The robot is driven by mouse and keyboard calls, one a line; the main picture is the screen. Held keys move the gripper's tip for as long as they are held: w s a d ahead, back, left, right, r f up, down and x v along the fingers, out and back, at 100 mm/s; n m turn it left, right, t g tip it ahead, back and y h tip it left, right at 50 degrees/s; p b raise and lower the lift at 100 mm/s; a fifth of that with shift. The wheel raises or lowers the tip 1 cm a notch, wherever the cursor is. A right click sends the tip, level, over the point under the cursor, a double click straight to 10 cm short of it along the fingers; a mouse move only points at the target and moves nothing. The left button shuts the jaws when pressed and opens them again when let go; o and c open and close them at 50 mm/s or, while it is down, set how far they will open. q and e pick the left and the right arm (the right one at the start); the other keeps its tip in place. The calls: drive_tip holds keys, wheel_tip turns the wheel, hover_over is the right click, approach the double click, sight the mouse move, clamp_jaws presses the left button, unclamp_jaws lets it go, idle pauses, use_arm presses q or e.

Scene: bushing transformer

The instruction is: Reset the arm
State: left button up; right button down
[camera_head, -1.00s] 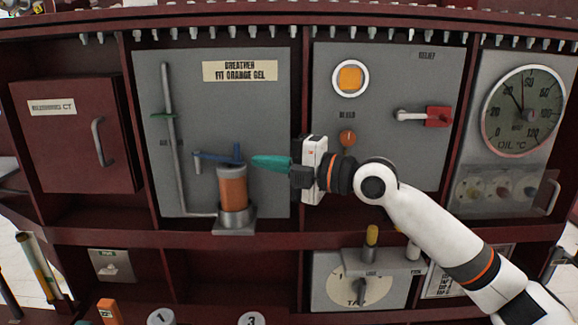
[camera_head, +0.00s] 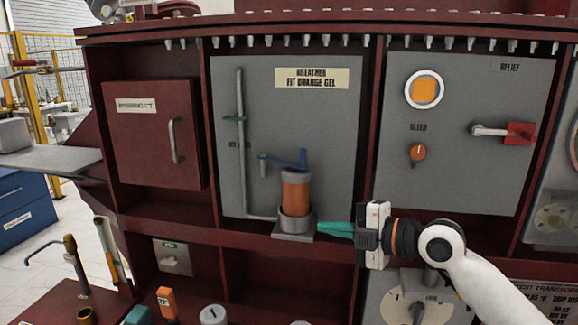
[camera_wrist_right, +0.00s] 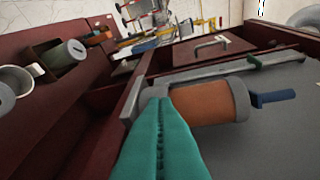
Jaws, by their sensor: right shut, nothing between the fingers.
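My right gripper (camera_head: 335,229) comes in from the right in the head view. Its teal fingers are shut together with nothing between them. The tips are close to the base of the orange-gel breather (camera_head: 295,191), and I cannot tell whether they touch it. In the right wrist view the shut teal fingers (camera_wrist_right: 160,120) point at the breather cylinder (camera_wrist_right: 205,101), which lies just beyond them. A blue lever (camera_head: 287,160) shows at the top of the breather. My left gripper does not show in either view.
The red cabinet has a bushing CT door (camera_head: 156,135) at left. A relief panel with an orange button (camera_head: 425,89), an orange bleed knob (camera_head: 417,152) and a red-ended lever (camera_head: 518,133) is at right. Canister 1 (camera_head: 213,314) stands on the lower shelf.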

drive_tip(key=s+a+f+m+g+h, duration=0.1)
drive_tip(key=s+f+m+h, duration=0.2)
drive_tip(key=f, duration=0.5)
drive_tip(key=s+f+m, duration=0.4)
drive_tip(key=s+f, duration=0.2)
drive_tip(key=f, duration=0.2)
drive_tip(key=s+a+f+m+g+h, duration=0.1)
drive_tip(key=s+f+m+h, duration=0.2)
drive_tip(key=f, duration=0.5)
drive_tip(key=s+d+f+m+g+h, duration=0.1)
drive_tip(key=s+d+f+m+h, duration=0.15)
drive_tip(key=s+d+m, duration=0.35)
drive_tip(key=s+d+f+m+g+h, duration=0.1)
drive_tip(key=s+f+m+g+h, duration=0.2)
drive_tip(key=s, duration=0.5)
drive_tip(key=s+d+f+m+h, duration=0.1)
drive_tip(key=s+d+f+m, duration=0.35)
drive_tip(key=s, duration=0.35)
wheel_tip(320, 180, down, 27)
drive_tip(key=s+g, duration=0.1)
drive_tip(key=s+d+f+g+p, duration=0.1)
drive_tip(key=s+d+f, duration=0.1)
drive_tip(key=s+f, duration=1.2)
drive_tip(key=shift+s+f+g, duration=0.15)
drive_tip(key=shift+s+g, duration=0.15)
drive_tip(key=shift+s, duration=0.7)
